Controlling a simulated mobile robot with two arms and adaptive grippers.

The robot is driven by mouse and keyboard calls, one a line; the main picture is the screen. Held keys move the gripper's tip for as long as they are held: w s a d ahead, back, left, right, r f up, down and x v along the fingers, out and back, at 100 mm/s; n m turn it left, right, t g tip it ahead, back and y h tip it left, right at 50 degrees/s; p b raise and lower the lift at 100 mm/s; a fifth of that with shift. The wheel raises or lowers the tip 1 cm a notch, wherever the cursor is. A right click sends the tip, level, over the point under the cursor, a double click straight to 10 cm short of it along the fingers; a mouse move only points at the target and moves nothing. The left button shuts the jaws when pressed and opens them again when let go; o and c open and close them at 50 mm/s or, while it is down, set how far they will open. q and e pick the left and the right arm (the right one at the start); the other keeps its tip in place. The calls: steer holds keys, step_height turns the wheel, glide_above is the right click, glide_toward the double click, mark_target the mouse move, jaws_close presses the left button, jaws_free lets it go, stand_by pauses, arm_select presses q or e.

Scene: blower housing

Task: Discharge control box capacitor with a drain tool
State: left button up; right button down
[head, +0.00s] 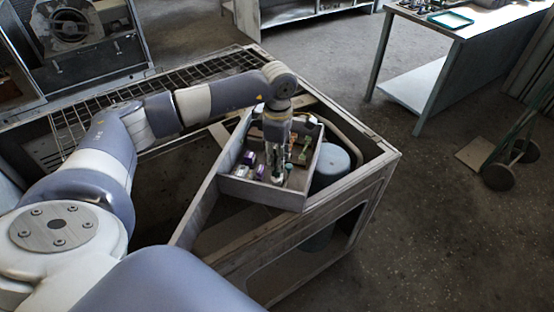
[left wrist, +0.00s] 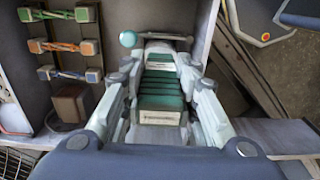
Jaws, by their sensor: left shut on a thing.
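The control box (head: 265,192) is an open grey tray of parts on the right end of the housing frame. My left gripper (head: 277,172) points down into it. In the left wrist view its two fingers (left wrist: 160,80) are shut on a green ribbed thing with pale ends, which looks like the drain tool (left wrist: 160,92). A thin dark bar crosses its far end, with a teal ball (left wrist: 128,39) at the left. I cannot tell whether it touches anything. I cannot pick out the capacitor for certain. My right gripper is not in view.
In the left wrist view, several coloured wire links (left wrist: 62,46) and a brown block (left wrist: 70,103) sit left of the fingers. A pale blue round tank (head: 332,163) stands right of the box. A workbench (head: 450,45) and a hand truck (head: 500,170) stand right, with clear floor between.

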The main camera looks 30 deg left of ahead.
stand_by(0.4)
arm_select(q)
steer(key=shift+r+p, duration=1.85)
steer(key=shift+r, duration=1.65)
